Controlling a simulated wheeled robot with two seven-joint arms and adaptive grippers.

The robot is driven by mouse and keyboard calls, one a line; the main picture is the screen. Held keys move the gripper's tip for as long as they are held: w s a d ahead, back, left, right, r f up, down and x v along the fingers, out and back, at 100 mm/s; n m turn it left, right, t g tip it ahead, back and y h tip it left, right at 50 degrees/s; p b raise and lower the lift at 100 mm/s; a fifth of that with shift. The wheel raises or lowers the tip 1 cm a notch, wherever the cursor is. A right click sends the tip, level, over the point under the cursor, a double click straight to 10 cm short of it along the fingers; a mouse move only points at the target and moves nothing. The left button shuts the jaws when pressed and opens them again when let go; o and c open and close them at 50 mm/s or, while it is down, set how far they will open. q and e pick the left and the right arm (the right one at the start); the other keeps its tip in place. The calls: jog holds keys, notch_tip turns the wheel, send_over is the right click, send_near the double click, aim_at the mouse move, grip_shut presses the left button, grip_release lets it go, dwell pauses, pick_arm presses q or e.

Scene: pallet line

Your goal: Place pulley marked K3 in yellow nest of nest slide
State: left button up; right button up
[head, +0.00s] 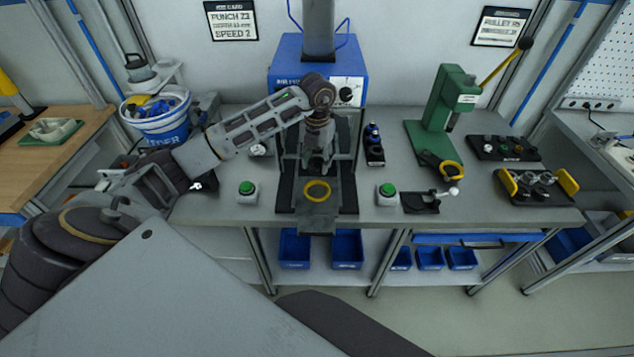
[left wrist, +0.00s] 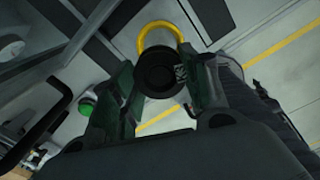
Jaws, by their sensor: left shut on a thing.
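My left gripper (head: 318,168) is over the nest slide (head: 318,212) of the blue press, just behind the yellow nest (head: 317,191). In the left wrist view my left gripper (left wrist: 160,85) is shut on a dark round pulley (left wrist: 158,72). A pale mark shows on the pulley's side, too small to read surely. The yellow nest (left wrist: 148,34) shows as a ring beyond the pulley, which covers part of its near edge. The nest looks empty. In the head view the gripper mostly hides the pulley. My right gripper is not in view.
Green buttons (head: 246,187) (head: 387,190) flank the slide. A black clamp fixture (head: 420,203), a green lever press (head: 440,115) and a tray with yellow handles (head: 537,188) stand to the right. A blue and white bucket (head: 160,122) stands at the left.

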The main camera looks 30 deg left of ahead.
pick_arm(q)
send_over(317, 191)
notch_tip(317, 191, down, 5)
jog(key=shift+f+p, duration=0.1)
jog(key=shift+p, duration=0.3)
jog(key=shift+f, duration=0.6)
jog(key=shift+f+p, duration=0.35)
jog(key=shift+f, duration=1.55)
jog(key=shift+f, duration=0.15)
